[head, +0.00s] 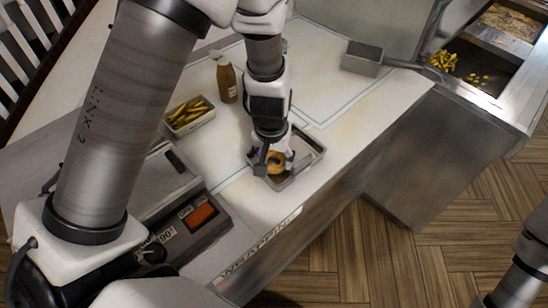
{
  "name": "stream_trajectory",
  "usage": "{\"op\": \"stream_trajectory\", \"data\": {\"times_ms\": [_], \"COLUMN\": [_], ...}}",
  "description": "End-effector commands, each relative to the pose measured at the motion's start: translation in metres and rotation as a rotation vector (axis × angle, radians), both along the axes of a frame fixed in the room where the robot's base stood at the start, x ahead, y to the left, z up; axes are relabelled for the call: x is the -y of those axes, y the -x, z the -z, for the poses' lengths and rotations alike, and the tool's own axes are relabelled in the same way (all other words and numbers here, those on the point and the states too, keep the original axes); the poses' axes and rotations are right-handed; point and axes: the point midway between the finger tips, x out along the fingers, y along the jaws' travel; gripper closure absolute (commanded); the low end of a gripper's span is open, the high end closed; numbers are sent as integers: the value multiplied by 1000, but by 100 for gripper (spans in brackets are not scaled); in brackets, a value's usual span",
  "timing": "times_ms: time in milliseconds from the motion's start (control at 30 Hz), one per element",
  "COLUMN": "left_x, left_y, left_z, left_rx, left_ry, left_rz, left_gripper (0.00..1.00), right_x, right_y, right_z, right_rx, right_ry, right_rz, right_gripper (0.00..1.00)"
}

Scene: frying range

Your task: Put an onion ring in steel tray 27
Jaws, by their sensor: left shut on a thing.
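A golden-brown onion ring (275,164) is held in my left gripper (272,163), which is shut on it. The gripper points down over a steel tray (308,165) on the white counter. The ring is inside the tray's outline in the head view; I cannot tell whether it touches the tray floor. The gripper and arm hide part of the tray, and no number on it is readable. At the lower right edge part of my right arm shows; its gripper is out of view.
A container of fries (190,117) and a brown bottle (226,80) stand left of the tray. A scale-like device (197,218) is at the counter's front left. The counter's right side is clear.

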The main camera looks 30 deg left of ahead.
Motion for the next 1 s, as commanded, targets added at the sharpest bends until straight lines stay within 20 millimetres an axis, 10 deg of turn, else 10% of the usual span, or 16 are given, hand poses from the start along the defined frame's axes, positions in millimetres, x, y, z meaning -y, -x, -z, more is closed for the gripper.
{"op": "stream_trajectory", "data": {"times_ms": [467,500,1000], "left_x": [0,0,1], "left_y": [0,0,1], "left_z": [13,11,-16], "left_rx": [1,1,4], "left_ry": [0,0,0], "left_rz": [0,0,1], "left_gripper": [57,27,27], "right_x": [0,0,0], "right_y": [0,0,0], "right_z": [10,8,-4], "right_rx": [0,0,0], "right_ry": [0,0,0], "right_rz": [0,0,0], "right_gripper": [60,60,60]}}
